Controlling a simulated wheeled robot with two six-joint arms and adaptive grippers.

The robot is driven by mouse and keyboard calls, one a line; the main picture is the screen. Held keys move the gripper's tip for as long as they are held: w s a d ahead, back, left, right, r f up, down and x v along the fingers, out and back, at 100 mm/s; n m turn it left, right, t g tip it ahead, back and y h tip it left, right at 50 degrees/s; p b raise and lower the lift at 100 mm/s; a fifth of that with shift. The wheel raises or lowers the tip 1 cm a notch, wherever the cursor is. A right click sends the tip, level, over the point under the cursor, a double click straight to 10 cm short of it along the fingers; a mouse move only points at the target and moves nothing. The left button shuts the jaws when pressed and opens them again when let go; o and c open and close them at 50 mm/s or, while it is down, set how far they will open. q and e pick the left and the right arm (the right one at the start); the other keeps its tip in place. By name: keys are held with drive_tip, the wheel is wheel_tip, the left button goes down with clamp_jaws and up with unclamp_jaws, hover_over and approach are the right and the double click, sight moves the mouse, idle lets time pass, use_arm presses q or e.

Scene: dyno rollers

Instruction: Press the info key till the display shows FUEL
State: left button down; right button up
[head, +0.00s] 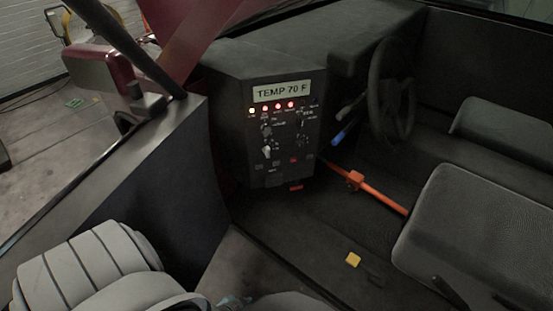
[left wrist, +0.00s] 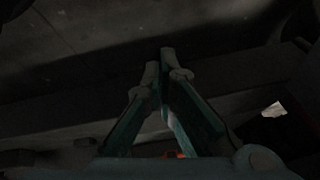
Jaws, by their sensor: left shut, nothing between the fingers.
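The display (head: 282,91) on the dark control panel (head: 240,130) reads TEMP 70 F. Below it is a row of small lit lamps (head: 278,106), one yellow and several red. Under the lamps are toggles and small keys; their labels are too small to read, so I cannot tell which is the info key. My left gripper shows in the left wrist view (left wrist: 160,65), its teal fingers closed together and empty. In the head view only a bit of teal shows at the bottom edge, low and well apart from the panel. My right gripper is not in view.
A steering wheel (head: 390,88) stands right of the panel, with grey seats (head: 480,240) at the far right. An orange bar (head: 370,188) slants across the floor. A dark door panel (head: 140,190) is at left.

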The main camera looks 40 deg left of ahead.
sight(276, 163)
use_arm(q)
drive_tip(key=w+a+r+m+t+b, duration=0.1)
drive_tip(key=w+a+r+t+b, duration=0.15)
drive_tip(key=w, duration=0.45)
drive_tip(key=w+a+r+t+y+b, duration=0.1)
drive_tip(key=w+r+t, duration=0.25)
drive_tip(key=w, duration=0.35)
drive_tip(key=w+a+r+m+t+b, duration=0.1)
drive_tip(key=w+r+t+b, duration=0.1)
drive_tip(key=w+r, duration=0.35)
drive_tip(key=w+a+r+m+t+y+b, duration=0.1)
drive_tip(key=w+r+t+b, duration=0.3)
drive_tip(key=w+r, duration=0.6)
wheel_tip(276, 163, up, 4)
drive_tip(key=shift+w+a+f+m+t+y, duration=0.15)
drive_tip(key=shift+a+m+t+y, duration=0.15)
drive_tip(key=shift+a+t, duration=0.5)
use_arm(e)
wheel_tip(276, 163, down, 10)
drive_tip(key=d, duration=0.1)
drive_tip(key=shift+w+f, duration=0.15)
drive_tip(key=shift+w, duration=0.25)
use_arm(q)
drive_tip(key=shift+a, duration=0.15)
